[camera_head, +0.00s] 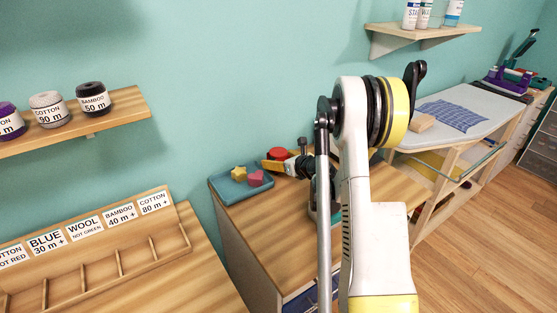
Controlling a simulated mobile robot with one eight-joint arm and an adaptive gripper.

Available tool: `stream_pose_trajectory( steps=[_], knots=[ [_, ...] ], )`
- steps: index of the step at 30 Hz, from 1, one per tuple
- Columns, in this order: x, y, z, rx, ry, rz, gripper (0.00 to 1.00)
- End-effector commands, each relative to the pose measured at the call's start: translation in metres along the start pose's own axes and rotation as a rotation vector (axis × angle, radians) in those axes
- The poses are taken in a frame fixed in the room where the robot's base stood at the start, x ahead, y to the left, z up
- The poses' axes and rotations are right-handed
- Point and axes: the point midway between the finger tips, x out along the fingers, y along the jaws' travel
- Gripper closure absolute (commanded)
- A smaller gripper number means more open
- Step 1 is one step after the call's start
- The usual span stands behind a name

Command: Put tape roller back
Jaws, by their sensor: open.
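I cannot make out a tape roller for certain. A purple and teal tool-like thing (508,80) lies at the far right, on a dark surface beyond the ironing board; it is too small to identify. A red round thing (278,153) and an orange piece lie at the back of the wooden desk, beside dark and teal parts partly covered by my arm. My white and yellow arm rises through the middle right of the view. I cannot make out my gripper; the arm's bulk hides what is behind it.
A blue tray (232,186) with yellow and pink pieces sits on the desk. A labelled wooden rack (120,270) is at lower left, under a shelf (135,108) of yarn. An ironing board (420,142) holds blue cloth (452,115) and a wooden block. A bottle shelf (440,30) hangs above.

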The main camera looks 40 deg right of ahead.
Motion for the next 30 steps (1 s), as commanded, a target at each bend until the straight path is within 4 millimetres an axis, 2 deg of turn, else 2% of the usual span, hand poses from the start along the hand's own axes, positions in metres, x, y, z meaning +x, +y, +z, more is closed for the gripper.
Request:
stream_pose_trajectory(
  steps=[2, 5, 15, 18, 23, 26, 29, 30],
  knots=[
    [-0.003, 0.0, 0.003, 0.0, 0.0, 0.0, 0.18],
    [-0.017, -0.001, 0.004, 0.001, 0.001, -0.001, 0.18],
    [-0.092, -0.001, 0.005, 0.002, 0.0, -0.002, 0.18],
    [-0.108, -0.001, 0.004, 0.001, 0.0, -0.002, 0.18],
    [-0.12, 0.004, 0.005, -0.02, 0.005, 0.004, 0.18],
    [-0.123, 0.023, 0.017, -0.134, 0.031, 0.029, 0.18],
    [-0.13, 0.064, 0.038, -0.38, 0.078, 0.087, 0.18],
    [-0.136, 0.085, 0.047, -0.51, 0.099, 0.119, 0.18]
  ],
)
